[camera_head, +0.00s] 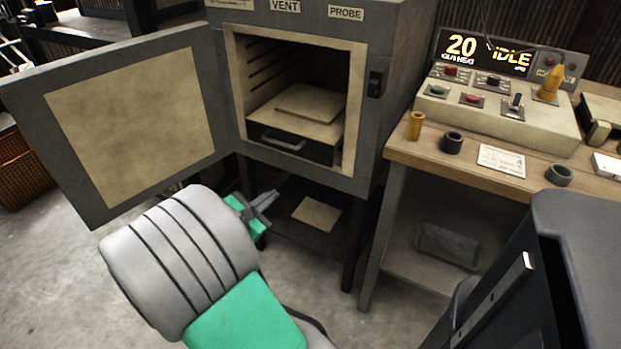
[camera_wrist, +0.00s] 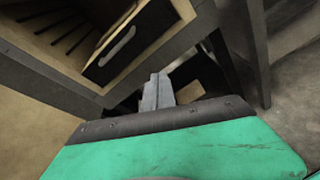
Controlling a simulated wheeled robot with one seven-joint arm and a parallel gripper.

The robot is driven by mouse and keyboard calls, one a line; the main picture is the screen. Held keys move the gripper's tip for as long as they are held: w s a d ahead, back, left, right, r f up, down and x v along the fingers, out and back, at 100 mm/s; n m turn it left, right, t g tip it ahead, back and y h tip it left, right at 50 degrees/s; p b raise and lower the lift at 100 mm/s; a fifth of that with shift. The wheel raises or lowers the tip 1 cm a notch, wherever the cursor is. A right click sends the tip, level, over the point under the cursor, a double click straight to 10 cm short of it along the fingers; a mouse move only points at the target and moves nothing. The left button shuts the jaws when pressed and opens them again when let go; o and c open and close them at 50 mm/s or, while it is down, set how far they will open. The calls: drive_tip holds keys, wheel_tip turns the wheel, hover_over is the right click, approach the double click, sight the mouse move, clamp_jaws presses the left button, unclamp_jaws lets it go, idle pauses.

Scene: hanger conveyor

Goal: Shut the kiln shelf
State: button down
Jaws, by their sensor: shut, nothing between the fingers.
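The kiln (camera_head: 290,97) stands at the center of the head view with its door (camera_head: 130,120) swung wide open to the left. Inside it is the kiln shelf (camera_head: 300,128), a pale slab with a dark front and a grey bar handle (camera_head: 283,140). The shelf front sits near the kiln opening. The wrist view shows the handle (camera_wrist: 117,47) on the shelf's dark front at upper left. My gripper (camera_head: 268,198) is shut and empty, in front of and below the kiln opening, apart from the handle. Its fingers also show in the wrist view (camera_wrist: 157,90).
A workbench (camera_head: 480,178) to the right holds a control panel (camera_head: 500,105) reading "20" and "IDLE", with small cups and a card. A stand with a low shelf is under the kiln. The open door fills the left side. A wicker basket (camera_head: 22,172) stands far left.

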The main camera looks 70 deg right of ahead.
drive_tip(key=s+d+r+n+g+h, duration=0.1)
drive_tip(key=s+d+r+n+h, duration=0.15)
drive_tip(key=n, duration=0.25)
approach(316, 152)
drive_tip(key=shift+h, duration=0.35)
drive_tip(key=d, duration=0.2)
drive_tip(key=s+d, duration=0.1)
drive_tip(key=d, duration=0.3)
drive_tip(key=shift+s+d+f+b, duration=0.15)
drive_tip(key=shift+d+f+b, duration=0.2)
drive_tip(key=shift+d+f, duration=0.05)
